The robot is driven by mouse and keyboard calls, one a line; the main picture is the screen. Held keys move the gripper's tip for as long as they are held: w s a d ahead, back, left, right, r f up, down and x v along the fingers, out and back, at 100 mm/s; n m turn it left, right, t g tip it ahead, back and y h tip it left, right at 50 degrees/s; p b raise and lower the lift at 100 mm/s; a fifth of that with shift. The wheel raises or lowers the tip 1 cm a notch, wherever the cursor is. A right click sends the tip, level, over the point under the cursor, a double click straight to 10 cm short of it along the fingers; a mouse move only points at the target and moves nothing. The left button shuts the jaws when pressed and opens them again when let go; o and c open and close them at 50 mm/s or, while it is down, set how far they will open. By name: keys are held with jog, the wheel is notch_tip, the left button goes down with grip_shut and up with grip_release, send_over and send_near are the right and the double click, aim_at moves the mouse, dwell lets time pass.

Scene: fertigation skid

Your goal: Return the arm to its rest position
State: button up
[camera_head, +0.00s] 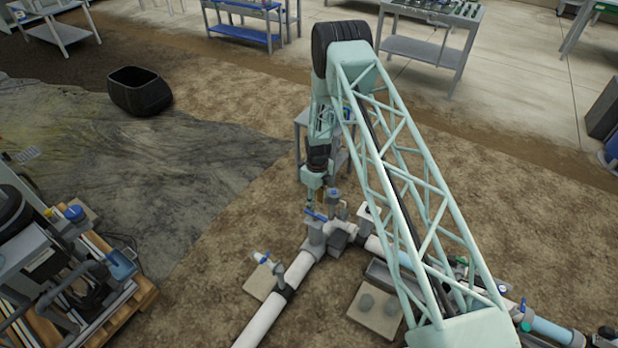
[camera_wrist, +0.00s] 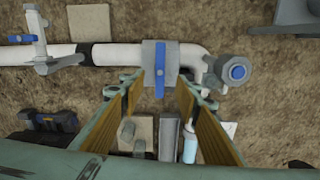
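My arm (camera_head: 415,200) reaches up and over, with its end hanging down toward the white pipework. My gripper (camera_head: 311,203) is above a valve with a blue handle (camera_head: 316,215). In the wrist view my gripper (camera_wrist: 160,92) is open, its two yellow-padded fingers apart. The blue handle (camera_wrist: 160,69) shows just beyond the fingertips, across a grey valve body (camera_wrist: 148,55), and lies lengthwise between the fingers' lines. Nothing is seen held. Whether a fingertip touches the valve cannot be told.
A white pipe (camera_head: 265,318) with another blue-handled valve (camera_head: 266,260) runs to the lower left. A blue-capped fitting (camera_wrist: 237,72) stands close to the right of the fingers. A small grey table (camera_head: 345,160) is behind the arm's end. A pallet skid (camera_head: 130,305) stands lower left; a black bin (camera_head: 139,92) is farther back.

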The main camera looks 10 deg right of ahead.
jog(key=shift+r, duration=0.1)
jog(key=s+r+n, duration=0.1)
jog(key=r+n, duration=0.2)
jog(key=r, duration=1.1)
jog(key=s+r+n+t, duration=0.1)
jog(key=s+r+n, duration=0.15)
jog(key=r, duration=1.25)
jog(key=r+n, duration=0.4)
jog(key=r, duration=1)
jog(key=s+r+n, duration=0.4)
jog(key=s+r, duration=0.4)
jog(key=r, duration=0.5)
jog(key=s+r+n+t, duration=0.2)
jog(key=s+r+n, duration=0.5)
jog(key=s+r, duration=1.3)
jog(key=s+n+t, duration=0.1)
jog(key=s+n, duration=0.6)
jog(key=s, duration=1.9)
jog(key=shift+s+r, duration=0.35)
jog(key=shift+r, duration=0.1)
